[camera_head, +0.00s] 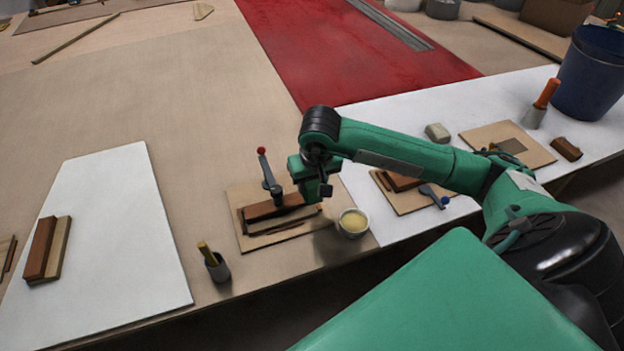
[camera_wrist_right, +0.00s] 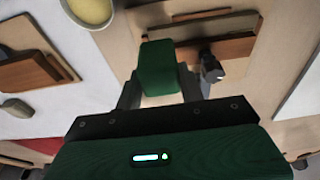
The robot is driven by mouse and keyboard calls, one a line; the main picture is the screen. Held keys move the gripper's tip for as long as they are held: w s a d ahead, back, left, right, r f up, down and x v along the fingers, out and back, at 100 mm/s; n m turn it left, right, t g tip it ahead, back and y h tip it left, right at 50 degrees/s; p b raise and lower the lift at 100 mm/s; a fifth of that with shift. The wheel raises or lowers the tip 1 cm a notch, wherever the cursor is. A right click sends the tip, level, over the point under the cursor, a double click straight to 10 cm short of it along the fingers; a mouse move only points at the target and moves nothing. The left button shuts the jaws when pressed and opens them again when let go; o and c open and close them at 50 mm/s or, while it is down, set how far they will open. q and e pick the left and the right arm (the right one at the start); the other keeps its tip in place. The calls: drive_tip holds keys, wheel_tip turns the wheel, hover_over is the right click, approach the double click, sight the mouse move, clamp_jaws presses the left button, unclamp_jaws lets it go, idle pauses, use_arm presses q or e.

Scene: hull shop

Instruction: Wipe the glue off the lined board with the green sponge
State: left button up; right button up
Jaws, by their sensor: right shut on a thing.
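My right gripper (camera_head: 322,190) is above the right part of a thin tan board (camera_head: 245,242) that bears wood strips and a red-knobbed clamp. In the right wrist view, my right gripper (camera_wrist_right: 160,92) is shut on the green sponge (camera_wrist_right: 158,66), which stands out between the fingers. In the head view the sponge cannot be told apart from the green gripper. No lines or glue can be made out for sure on any board. Another board (camera_head: 480,132) at the right has a grey-brown patch (camera_head: 512,146). My left gripper is out of view.
A cup of yellow stuff (camera_head: 353,222) stands close right of the gripper. A grey cup with a yellow handle (camera_head: 218,267) stands at the front edge. The left white sheet (camera_head: 120,220) is mostly bare.

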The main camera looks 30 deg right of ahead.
drive_tip(key=b+x, duration=0.1)
drive_tip(key=x, duration=0.1)
drive_tip(key=s+b+x, duration=0.1)
drive_tip(key=x, duration=0.2)
drive_tip(key=shift+a+f, duration=0.15)
drive_tip(key=shift+f, duration=0.3)
drive_tip(key=a, duration=0.2)
drive_tip(key=w+a+b, duration=0.1)
drive_tip(key=a, duration=0.2)
drive_tip(key=shift+w+a, duration=0.1)
drive_tip(key=shift+w, duration=0.1)
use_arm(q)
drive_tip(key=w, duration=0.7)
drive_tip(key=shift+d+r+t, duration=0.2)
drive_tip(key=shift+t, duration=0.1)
use_arm(e)
drive_tip(key=shift+w+a, duration=0.1)
drive_tip(key=shift+a, duration=0.5)
use_arm(q)
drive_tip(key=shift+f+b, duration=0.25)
drive_tip(key=shift+b, duration=0.25)
use_arm(e)
drive_tip(key=shift+f, duration=0.15)
drive_tip(key=shift+d, duration=0.1)
